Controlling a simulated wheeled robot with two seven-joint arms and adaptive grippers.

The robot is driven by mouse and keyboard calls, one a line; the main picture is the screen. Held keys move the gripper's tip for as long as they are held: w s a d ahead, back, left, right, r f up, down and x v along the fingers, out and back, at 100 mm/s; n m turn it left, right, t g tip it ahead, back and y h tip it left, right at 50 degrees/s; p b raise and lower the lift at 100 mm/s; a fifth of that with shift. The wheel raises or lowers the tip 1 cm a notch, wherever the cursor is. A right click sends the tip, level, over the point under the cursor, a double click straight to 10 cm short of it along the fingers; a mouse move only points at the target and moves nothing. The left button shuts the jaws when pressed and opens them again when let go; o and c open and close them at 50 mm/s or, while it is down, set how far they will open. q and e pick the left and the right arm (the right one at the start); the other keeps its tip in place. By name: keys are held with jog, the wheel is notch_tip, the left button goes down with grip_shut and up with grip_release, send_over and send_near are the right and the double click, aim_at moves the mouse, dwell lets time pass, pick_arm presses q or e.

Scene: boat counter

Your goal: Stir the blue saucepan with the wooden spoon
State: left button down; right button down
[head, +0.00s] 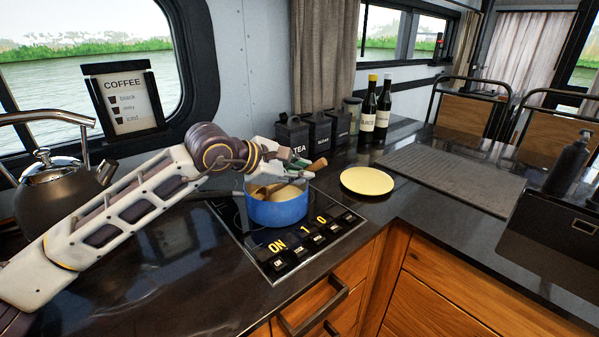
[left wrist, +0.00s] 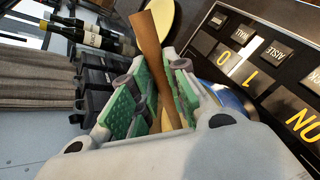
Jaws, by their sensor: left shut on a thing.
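The blue saucepan (head: 277,207) stands on the black hob, with pale yellowish contents inside. In the left wrist view a strip of its blue side (left wrist: 233,98) shows beside my gripper. My left gripper (head: 300,170) is above the saucepan's far rim, shut on the wooden spoon. The spoon's handle (head: 318,165) sticks out to the right of the fingers, and its lower part reaches down into the pan. In the left wrist view the handle (left wrist: 147,40) runs between the green finger pads (left wrist: 155,95). My right gripper is not in view.
A yellow plate (head: 367,181) lies right of the hob (head: 290,245). Dark canisters (head: 292,137) and two bottles (head: 376,108) stand behind. A kettle (head: 60,200) is at left, under my arm's side. A grey mat (head: 450,178) and black sink (head: 560,235) are at right.

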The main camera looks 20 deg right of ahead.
pick_arm(q)
jog(key=shift+s+a, duration=0.1)
jog(key=shift+a, duration=0.05)
jog(key=shift+r, duration=0.2)
dwell(0.3)
jog(key=s+d+r+p, duration=0.2)
jog(key=d+r+p, duration=0.1)
jog(key=r, duration=0.7)
jog(key=shift+s+d+r, duration=0.15)
jog(key=shift+s+d, duration=0.05)
jog(key=shift+s, duration=0.15)
dwell(1.1)
jog(key=shift+r, duration=0.15)
dwell(0.7)
jog(key=shift+r+p, duration=1)
jog(key=shift+r, duration=1.1)
